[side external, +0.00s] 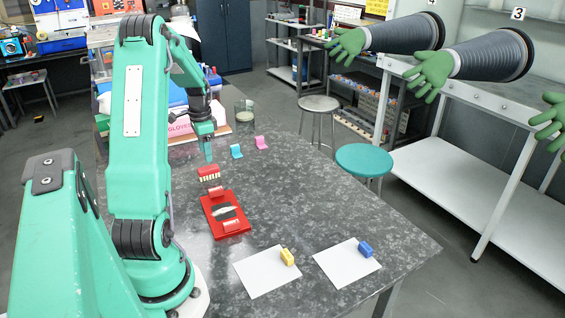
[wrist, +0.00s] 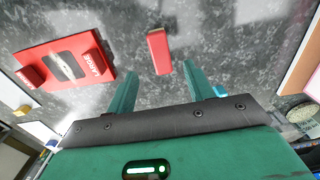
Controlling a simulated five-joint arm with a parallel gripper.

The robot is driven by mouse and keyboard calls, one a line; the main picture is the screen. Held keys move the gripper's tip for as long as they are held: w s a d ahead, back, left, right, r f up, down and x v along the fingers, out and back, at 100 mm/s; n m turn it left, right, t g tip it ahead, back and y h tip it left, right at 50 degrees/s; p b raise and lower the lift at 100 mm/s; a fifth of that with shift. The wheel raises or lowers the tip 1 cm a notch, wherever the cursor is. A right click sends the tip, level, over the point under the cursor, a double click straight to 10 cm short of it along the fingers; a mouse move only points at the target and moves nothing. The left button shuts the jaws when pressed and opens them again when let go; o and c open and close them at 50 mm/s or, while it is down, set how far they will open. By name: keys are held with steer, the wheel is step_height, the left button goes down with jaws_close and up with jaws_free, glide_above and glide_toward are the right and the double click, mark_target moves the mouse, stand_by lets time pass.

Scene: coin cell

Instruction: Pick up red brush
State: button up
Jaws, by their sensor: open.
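The red brush (side external: 209,174), with a red back and pale bristles, is on the dark speckled table near the far end of a red tray. In the wrist view the brush (wrist: 159,51) shows as a narrow red block, ahead of the fingertips and roughly centred between them. My gripper (side external: 208,153) points down over the table, just beyond the brush in the side view. In the wrist view its two green fingers (wrist: 157,78) are spread apart with nothing between them.
The red tray (side external: 210,218) holds a pale oval piece. Small cyan (side external: 237,151) and pink (side external: 261,143) pieces stand beyond, with a glass jar (side external: 244,116) behind. Yellow (side external: 288,257) and blue (side external: 365,248) blocks sit on white sheets. The table's right side is clear.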

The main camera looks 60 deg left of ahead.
mark_target(209, 167)
steer(key=shift+f, duration=1.25)
steer(key=shift+f, duration=0.1)
steer(key=shift+w+f, duration=0.2)
steer(key=shift+f, duration=2.35)
steer(key=c, duration=1.1)
steer(key=shift+r, duration=0.1)
